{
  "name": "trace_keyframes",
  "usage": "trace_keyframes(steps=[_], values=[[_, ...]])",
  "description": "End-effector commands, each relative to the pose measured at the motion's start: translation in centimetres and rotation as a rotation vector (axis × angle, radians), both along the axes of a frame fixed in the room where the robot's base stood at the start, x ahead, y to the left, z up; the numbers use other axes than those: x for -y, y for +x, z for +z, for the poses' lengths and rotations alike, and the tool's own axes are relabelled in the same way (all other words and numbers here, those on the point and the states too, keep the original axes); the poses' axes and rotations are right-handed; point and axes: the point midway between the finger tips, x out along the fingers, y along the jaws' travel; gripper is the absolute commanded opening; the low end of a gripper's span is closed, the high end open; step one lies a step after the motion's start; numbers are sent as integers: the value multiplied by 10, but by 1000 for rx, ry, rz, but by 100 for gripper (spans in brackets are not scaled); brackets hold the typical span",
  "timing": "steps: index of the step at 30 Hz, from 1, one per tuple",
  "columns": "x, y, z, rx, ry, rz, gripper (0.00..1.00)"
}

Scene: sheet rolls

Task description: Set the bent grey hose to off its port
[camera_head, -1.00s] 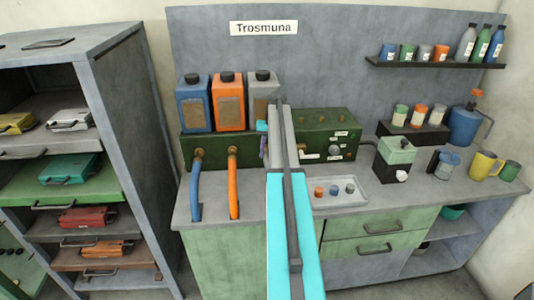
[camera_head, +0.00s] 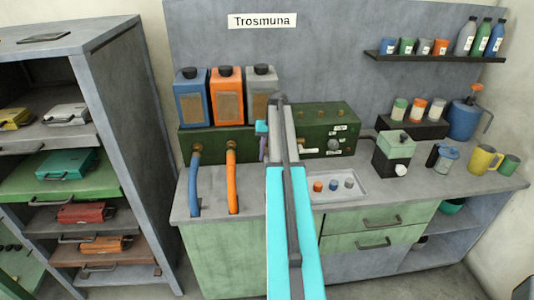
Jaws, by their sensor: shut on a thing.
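My gripper (camera_head: 262,148) is in front of the dark green unit (camera_head: 215,142), below the grey canister (camera_head: 258,94); my arm hides most of it. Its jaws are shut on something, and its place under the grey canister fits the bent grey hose. The hose itself and its port are hidden behind my arm, so I cannot tell whether the hose end is on the port. The blue hose (camera_head: 193,190) and orange hose (camera_head: 232,185) hang bent from brass ports on the unit, left of my gripper.
A blue canister (camera_head: 191,98) and an orange canister (camera_head: 227,97) stand on the unit. A pale tray (camera_head: 355,198) with small caps lies right of my arm. A green-topped box (camera_head: 396,148) stands farther right. A shelf rack (camera_head: 105,110) stands at the left.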

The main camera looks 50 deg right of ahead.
Motion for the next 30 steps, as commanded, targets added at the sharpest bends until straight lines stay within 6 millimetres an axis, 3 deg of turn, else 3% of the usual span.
trace_keyframes(steps=[7,8,11,23,30], values=[[-4,-4,-2,-11,10,1,0],[-3,-4,-3,-10,10,1,33],[-3,-3,-2,-9,9,1,47],[-1,-2,2,-6,6,0,47],[1,-3,20,-5,5,1,47]])
